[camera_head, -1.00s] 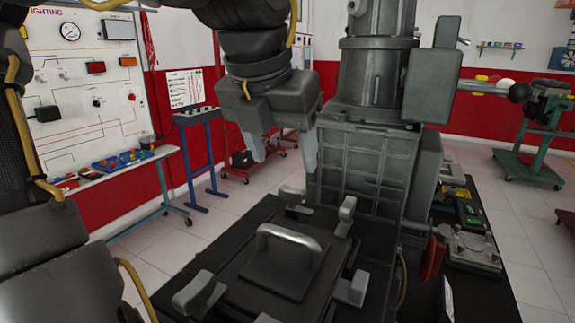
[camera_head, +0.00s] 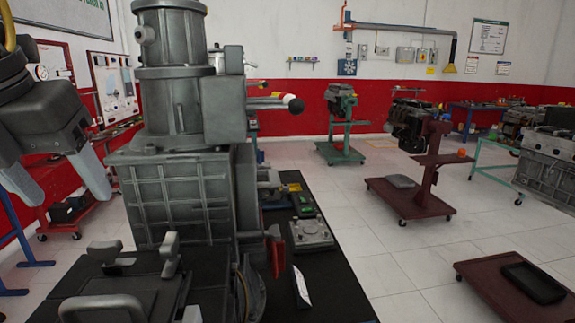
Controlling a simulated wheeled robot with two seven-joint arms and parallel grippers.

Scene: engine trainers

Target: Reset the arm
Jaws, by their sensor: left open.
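My left gripper (camera_head: 56,182) is at the left edge of the head view, empty, with its two pale fingers pointing down and spread apart. It hangs just left of a tall grey machine (camera_head: 180,190) with a ribbed block and a round column; I see no clear contact with it. Part of my left arm is cut off by the left picture edge. My right arm and right gripper are out of view.
A metal handle (camera_head: 102,307) and grey clamps (camera_head: 170,255) stand on a black surface below the machine. A metal plate part (camera_head: 311,233) lies to its right. Dark red carts (camera_head: 412,198) and a green engine stand (camera_head: 341,150) are farther right, with open tiled floor between.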

